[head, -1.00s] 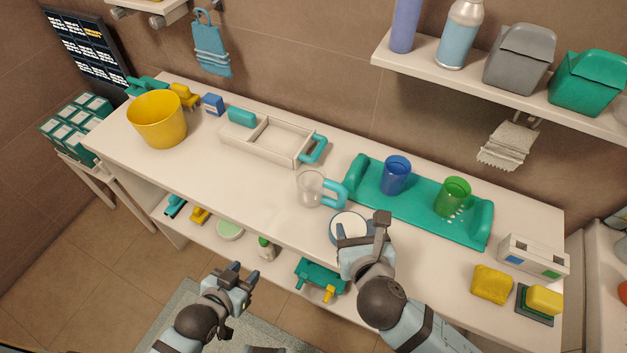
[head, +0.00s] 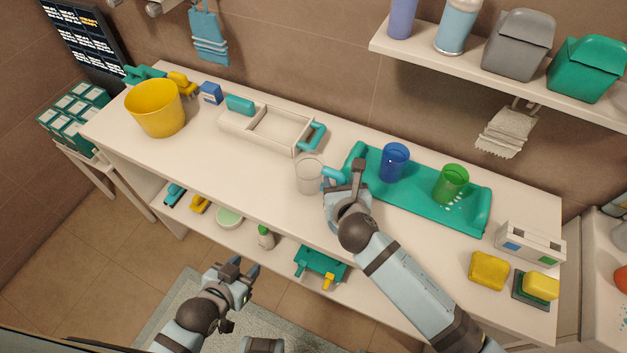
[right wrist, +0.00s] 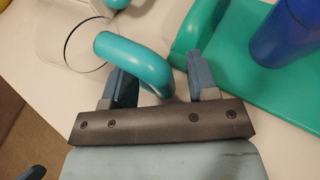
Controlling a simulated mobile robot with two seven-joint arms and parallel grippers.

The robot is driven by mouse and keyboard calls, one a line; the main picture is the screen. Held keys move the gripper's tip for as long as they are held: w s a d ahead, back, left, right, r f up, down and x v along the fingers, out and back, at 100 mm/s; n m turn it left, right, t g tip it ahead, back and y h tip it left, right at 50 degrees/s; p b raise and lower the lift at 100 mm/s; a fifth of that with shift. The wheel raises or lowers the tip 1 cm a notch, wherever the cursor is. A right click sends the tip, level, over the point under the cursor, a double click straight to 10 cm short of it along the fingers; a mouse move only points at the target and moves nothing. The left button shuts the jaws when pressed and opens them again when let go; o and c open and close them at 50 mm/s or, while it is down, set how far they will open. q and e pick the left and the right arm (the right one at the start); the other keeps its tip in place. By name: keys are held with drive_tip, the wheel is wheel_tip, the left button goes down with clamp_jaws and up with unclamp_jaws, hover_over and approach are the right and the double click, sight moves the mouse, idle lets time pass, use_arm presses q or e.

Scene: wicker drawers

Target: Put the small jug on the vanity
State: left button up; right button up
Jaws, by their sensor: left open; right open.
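The small jug (head: 308,176) is clear with a teal handle and stands upright on the white vanity top (head: 250,185), near its middle. In the right wrist view its teal handle (right wrist: 128,52) reaches in between the two fingers, and its clear body lies at the upper left. My right gripper (head: 344,184) is open at the handle's side of the jug, its fingers on either side of the handle's near part. Whether a finger touches the handle I cannot tell. My left gripper (head: 243,272) is open and empty in front of the vanity.
A teal tray (head: 425,205) with a blue cup (head: 394,163) and a green cup (head: 450,184) lies right of the jug. A white caddy (head: 265,128) stands behind it, a yellow bucket (head: 157,110) far left. The top left of the jug is clear.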

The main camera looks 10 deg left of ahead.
clamp_jaws()
drive_tip(key=shift+r, duration=0.1)
